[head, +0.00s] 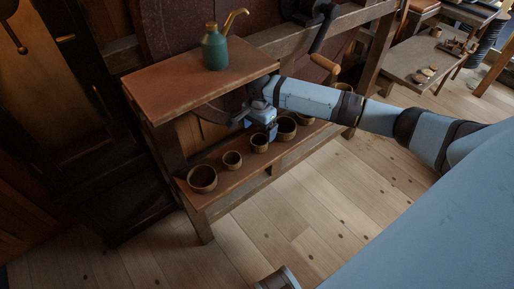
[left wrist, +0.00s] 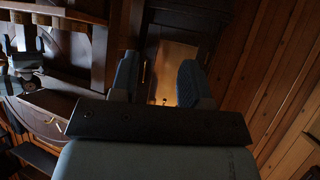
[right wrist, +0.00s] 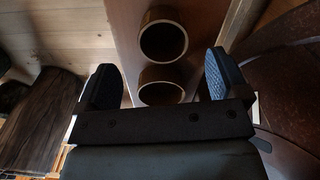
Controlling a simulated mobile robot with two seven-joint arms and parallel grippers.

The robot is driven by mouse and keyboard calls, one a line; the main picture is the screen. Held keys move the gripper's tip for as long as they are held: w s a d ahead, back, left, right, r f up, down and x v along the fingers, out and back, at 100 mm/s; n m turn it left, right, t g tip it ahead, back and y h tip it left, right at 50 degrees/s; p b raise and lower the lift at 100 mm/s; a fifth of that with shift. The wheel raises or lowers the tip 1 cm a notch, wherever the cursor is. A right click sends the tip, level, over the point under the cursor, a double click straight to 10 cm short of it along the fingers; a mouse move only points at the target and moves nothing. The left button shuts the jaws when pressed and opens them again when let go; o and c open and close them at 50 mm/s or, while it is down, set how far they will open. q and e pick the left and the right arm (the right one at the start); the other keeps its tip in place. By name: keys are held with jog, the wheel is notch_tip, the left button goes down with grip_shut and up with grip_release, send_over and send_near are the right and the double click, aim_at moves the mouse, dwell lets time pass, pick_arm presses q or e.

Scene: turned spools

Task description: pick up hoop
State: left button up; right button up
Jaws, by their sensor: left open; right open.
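Several round brown hoop-like vessels stand in a row on the lower shelf in the head view, among them a larger one (head: 203,188) at the near left end and a small one (head: 232,166) beside it. My right gripper (head: 262,118) is open over the row, under the upper board. In the right wrist view one hoop (right wrist: 163,13) lies ahead and another (right wrist: 160,72) shows between the open fingers (right wrist: 160,76), partly hidden by the gripper body. I cannot tell whether the fingers touch it. My left gripper (left wrist: 158,78) is open and empty in the left wrist view.
The lower shelf (head: 222,195) belongs to a wooden bench. Its upper board (head: 170,88) overhangs the row and carries a green oil can (head: 214,52). A crank with a wooden handle (head: 325,64) is behind my right arm. The plank floor (head: 320,210) in front is clear.

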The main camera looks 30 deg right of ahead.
aim_at(258, 141)
notch_tip(258, 141, down, 6)
jog(key=shift+w+f+b, duration=0.15)
jog(key=shift+f+b, duration=0.1)
jog(key=shift+b, duration=0.6)
jog(key=shift+c, duration=0.4)
jog(key=c, duration=0.9)
